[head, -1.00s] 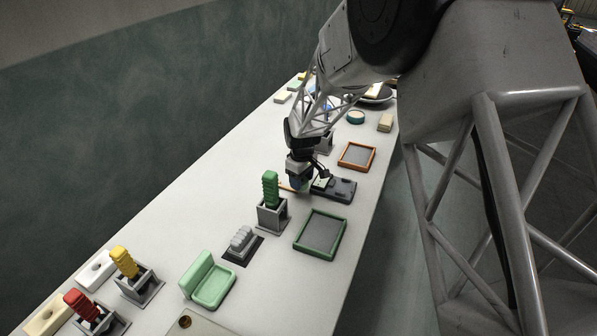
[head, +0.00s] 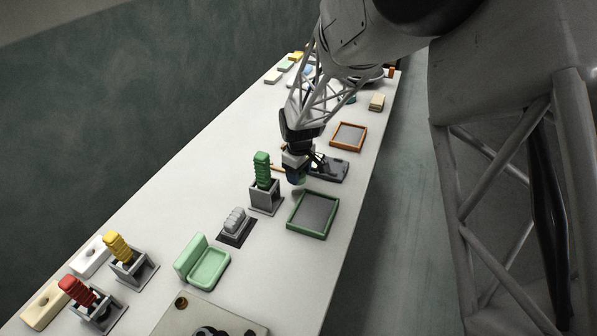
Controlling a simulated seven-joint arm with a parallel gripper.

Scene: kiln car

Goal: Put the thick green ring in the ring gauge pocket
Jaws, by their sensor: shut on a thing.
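My gripper (head: 296,179) points down over the white table, just left of a dark grey block (head: 328,169) with recessed shapes. It is shut on a small blue-green thing, too small and too covered to tell its shape clearly. I cannot tell whether this thing touches the table. The dark block may hold the ring gauge pocket, but its recesses are partly hidden by the gripper and too small to make out.
A green stack on a grey stand (head: 264,198) is close left of the gripper. A green-rimmed tray (head: 291,226) lies in front and an orange-rimmed tray (head: 334,134) behind. A grey ribbed piece (head: 235,221) and a green holder (head: 209,269) are nearer the camera.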

